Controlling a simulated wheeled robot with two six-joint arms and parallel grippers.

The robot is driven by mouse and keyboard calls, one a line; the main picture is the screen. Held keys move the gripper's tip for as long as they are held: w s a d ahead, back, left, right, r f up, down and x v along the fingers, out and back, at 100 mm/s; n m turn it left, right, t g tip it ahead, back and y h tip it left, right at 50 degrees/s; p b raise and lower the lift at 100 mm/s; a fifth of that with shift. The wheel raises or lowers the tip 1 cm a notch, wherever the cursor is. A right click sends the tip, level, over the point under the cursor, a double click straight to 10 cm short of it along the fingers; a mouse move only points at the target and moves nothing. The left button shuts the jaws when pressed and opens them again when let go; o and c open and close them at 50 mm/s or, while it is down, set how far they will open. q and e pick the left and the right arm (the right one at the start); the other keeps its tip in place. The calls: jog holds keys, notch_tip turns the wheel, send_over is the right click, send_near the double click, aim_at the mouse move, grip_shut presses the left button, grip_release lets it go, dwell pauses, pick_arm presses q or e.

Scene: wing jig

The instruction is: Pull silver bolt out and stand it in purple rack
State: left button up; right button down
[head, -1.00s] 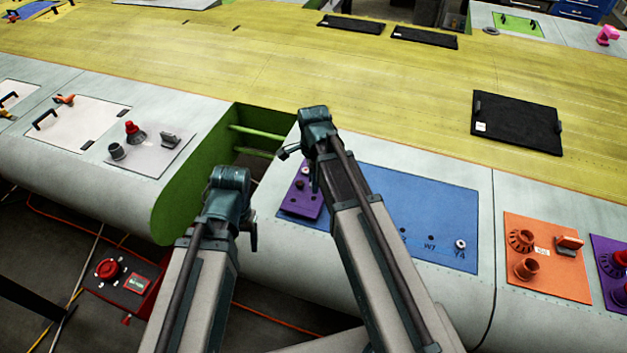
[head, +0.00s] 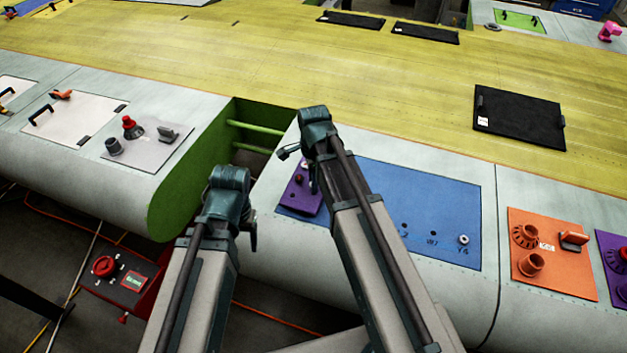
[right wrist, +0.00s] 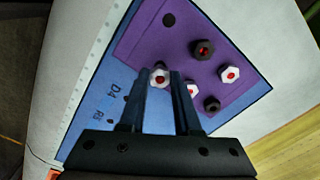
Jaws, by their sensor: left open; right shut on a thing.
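The purple rack (head: 303,203) lies on the blue panel (head: 420,205); my right arm hides part of it in the head view. The rack (right wrist: 160,42) fills the middle of the right wrist view. It shows two dark bolts (right wrist: 203,48) and a white-silver bolt (right wrist: 230,74) with red centres, plus an empty dark hole (right wrist: 169,19). My right gripper (right wrist: 160,78) is shut on a silver bolt (right wrist: 159,75) over the rack's near edge. Whether its tip is in a hole is hidden. Another silver bolt (right wrist: 192,91) is beside the right finger. My left gripper (head: 230,186) is open, left of the panel; its fingers are mostly hidden.
Another silver bolt (head: 463,240) stands by label Y4 on the blue panel. An orange plate (head: 552,275) with fittings is to the right. A grey plate (head: 146,148) with a red knob is left of the green-walled gap (head: 185,180) in the wing.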

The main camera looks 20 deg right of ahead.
jog(key=shift+f+b, duration=1)
jog(key=shift+f, duration=0.1)
jog(key=c, duration=0.5)
grip_release()
jog(key=shift+c, duration=0.2)
notch_tip(320, 180, up, 12)
jog(key=p, duration=1.2)
